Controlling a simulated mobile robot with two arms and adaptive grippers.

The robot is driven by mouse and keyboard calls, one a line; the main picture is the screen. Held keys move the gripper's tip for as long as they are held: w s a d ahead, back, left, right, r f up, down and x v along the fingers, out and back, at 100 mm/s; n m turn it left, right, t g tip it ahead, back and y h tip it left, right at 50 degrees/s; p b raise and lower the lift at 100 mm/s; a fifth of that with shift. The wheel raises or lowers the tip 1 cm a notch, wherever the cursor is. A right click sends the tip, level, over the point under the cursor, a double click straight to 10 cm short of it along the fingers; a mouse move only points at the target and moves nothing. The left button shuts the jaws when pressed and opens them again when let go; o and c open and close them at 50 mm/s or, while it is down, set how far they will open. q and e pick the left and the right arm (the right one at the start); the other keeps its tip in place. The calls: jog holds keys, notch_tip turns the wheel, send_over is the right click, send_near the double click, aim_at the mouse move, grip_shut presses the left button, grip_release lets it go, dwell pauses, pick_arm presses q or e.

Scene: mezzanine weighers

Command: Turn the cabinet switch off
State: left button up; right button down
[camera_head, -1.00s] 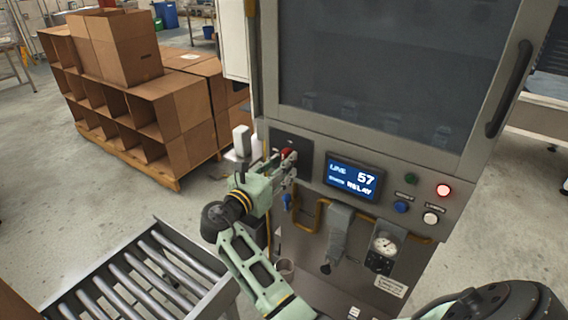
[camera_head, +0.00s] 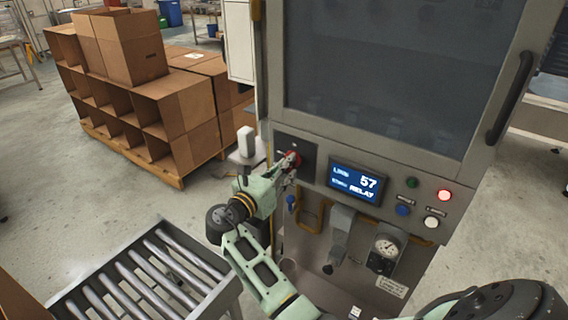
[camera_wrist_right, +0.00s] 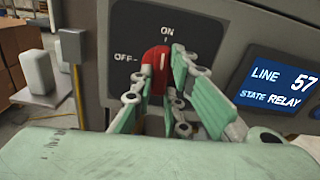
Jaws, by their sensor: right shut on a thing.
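The cabinet switch is a red rotary knob (camera_head: 294,158) on a dark plate at the left of the cabinet's control panel. In the right wrist view the knob (camera_wrist_right: 156,60) stands between the ON label above and the OFF label to its left. It looks close to upright, its top toward ON. My right gripper (camera_head: 289,165) is at the switch, its fingers on either side of the knob and shut on it. The fingers hide the knob's lower part and right side. My left gripper is not in view.
A lit display (camera_head: 357,183) reading LINE 57, STATE RELAY sits right of the switch. Further right are several buttons and a glowing red lamp (camera_head: 444,195). A gauge (camera_head: 386,246) and yellow pipe are below. A roller conveyor (camera_head: 150,275) stands at lower left, cardboard boxes (camera_head: 150,110) behind.

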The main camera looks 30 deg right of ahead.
jog(key=n+p, duration=0.4)
jog(key=n, duration=0.1)
jog(key=n+p, duration=0.5)
jog(key=n, duration=0.1)
jog(key=n+p, duration=0.4)
jog(key=n, duration=0.2)
jog(key=shift+d+r, duration=0.1)
jog(key=shift+r, duration=0.15)
dwell(0.5)
jog(key=c, duration=1.7)
grip_release()
jog(key=shift+f, duration=0.1)
jog(key=shift+s, duration=0.1)
